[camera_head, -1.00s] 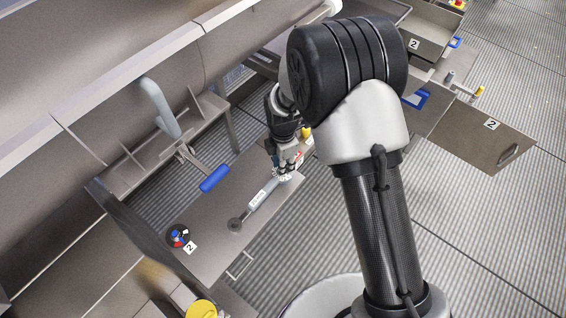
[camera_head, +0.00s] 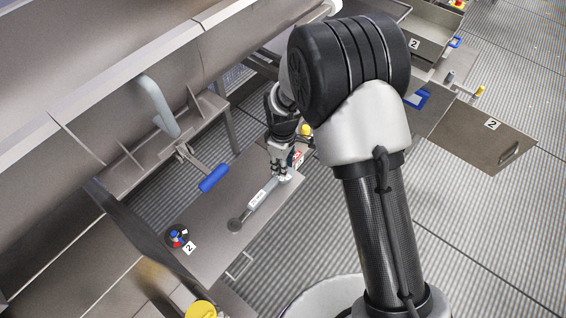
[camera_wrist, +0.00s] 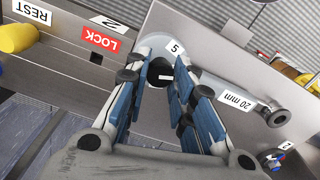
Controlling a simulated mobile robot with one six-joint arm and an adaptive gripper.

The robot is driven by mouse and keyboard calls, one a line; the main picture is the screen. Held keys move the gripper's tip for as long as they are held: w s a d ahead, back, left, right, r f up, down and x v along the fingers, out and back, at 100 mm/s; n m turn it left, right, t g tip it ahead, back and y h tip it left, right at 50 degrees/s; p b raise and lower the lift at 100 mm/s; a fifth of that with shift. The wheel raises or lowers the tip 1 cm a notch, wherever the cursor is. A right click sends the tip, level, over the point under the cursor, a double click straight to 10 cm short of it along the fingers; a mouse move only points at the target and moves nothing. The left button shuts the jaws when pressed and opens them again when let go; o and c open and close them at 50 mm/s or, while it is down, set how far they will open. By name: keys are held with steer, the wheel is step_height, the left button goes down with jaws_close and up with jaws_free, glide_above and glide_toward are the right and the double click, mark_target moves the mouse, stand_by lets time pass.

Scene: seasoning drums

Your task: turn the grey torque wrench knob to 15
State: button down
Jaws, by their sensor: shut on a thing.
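The torque wrench lies on the steel panel, its grey bar (camera_head: 258,198) running diagonally from a round end at lower left up to its knob end (camera_head: 286,177). A white label reading "5" (camera_wrist: 175,47) sits at the rim of the knob end; no 15 is legible. My gripper (camera_head: 281,166) points down onto the knob end. In the wrist view, my gripper's blue-padded fingers (camera_wrist: 164,82) are shut on the knob, hiding much of it.
A blue-handled lever (camera_head: 214,178) is left of the panel. A button cluster (camera_head: 178,237) stands by the panel's lower left, next to a "2" label. In the wrist view, LOCK (camera_wrist: 102,38) and REST (camera_wrist: 31,12) labels and a yellow knob (camera_wrist: 18,38) lie at upper left.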

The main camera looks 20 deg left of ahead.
steer(key=m, duration=0.4)
steer(key=shift+m, duration=2.3)
steer(key=c, duration=1.3)
jaws_free()
steer(key=shift+r, duration=0.1)
step_height(320, 180, up, 12)
steer(key=shift+f, duration=0.1)
